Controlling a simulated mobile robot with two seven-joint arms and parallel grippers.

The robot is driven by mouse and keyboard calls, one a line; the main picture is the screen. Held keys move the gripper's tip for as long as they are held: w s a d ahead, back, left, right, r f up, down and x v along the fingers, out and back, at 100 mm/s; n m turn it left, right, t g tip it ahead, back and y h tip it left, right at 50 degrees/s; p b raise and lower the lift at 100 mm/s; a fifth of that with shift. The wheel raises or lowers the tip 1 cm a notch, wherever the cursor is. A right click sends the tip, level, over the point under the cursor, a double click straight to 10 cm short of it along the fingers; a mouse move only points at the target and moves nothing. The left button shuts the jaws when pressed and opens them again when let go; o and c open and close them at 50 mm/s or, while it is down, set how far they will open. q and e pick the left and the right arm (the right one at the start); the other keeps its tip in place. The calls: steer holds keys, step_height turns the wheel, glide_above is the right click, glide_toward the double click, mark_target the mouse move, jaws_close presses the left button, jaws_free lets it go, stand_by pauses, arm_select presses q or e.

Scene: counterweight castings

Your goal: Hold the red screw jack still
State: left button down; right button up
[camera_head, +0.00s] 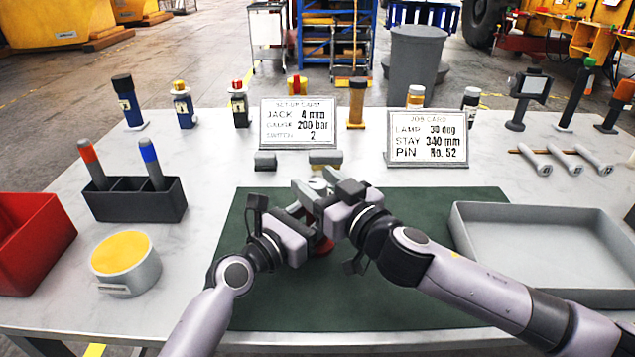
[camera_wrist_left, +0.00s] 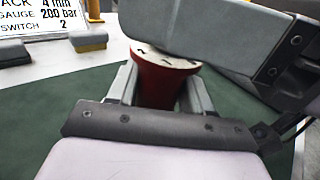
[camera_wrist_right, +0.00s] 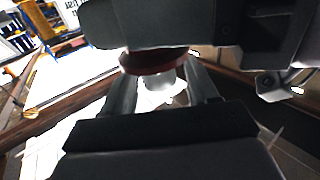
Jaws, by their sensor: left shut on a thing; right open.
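The red screw jack (camera_wrist_left: 165,80) stands on the green mat (camera_head: 262,300), a red body with a pale, marked round top. In the head view only a bit of its red (camera_head: 322,247) shows below the grippers. My left gripper (camera_head: 306,226) is shut on the jack's body, one finger on each side in the left wrist view. My right gripper (camera_head: 318,192) is above the jack, open. In the right wrist view its fingers stand either side of a pale part, with a dark red rim (camera_wrist_right: 155,60) close by. The grippers hide most of the jack in the head view.
Behind are a setup card (camera_head: 298,122), a job card (camera_head: 428,137) and two small blocks (camera_head: 265,161). A grey tray (camera_head: 462,228) is right; a pen holder (camera_head: 135,200), round yellow-topped tin (camera_head: 147,278) and red bin (camera_head: 40,245) are left. The front mat is clear.

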steer(key=shift+w+a, duration=0.1)
steer(key=shift+w, duration=0.05)
steer(key=c, duration=0.9)
steer(key=shift+c, duration=0.2)
steer(key=shift+n+g+y, duration=0.3)
steer(key=shift+y, duration=0.1)
steer(key=shift+f, duration=0.1)
steer(key=n+g+y, duration=0.5)
steer(key=g, duration=0.2)
steer(key=shift+w+n, duration=0.1)
steer(key=shift+n, duration=0.3)
steer(key=shift+n+g+y, duration=0.4)
steer(key=shift+n+g, duration=0.9)
steer(key=shift+g, duration=0.75)
steer(key=shift+n+g+y, duration=0.4)
steer(key=shift+n+g, duration=0.9)
steer(key=shift+g, duration=0.75)
steer(key=shift+n+g, duration=0.5)
steer(key=shift+g, duration=0.3)
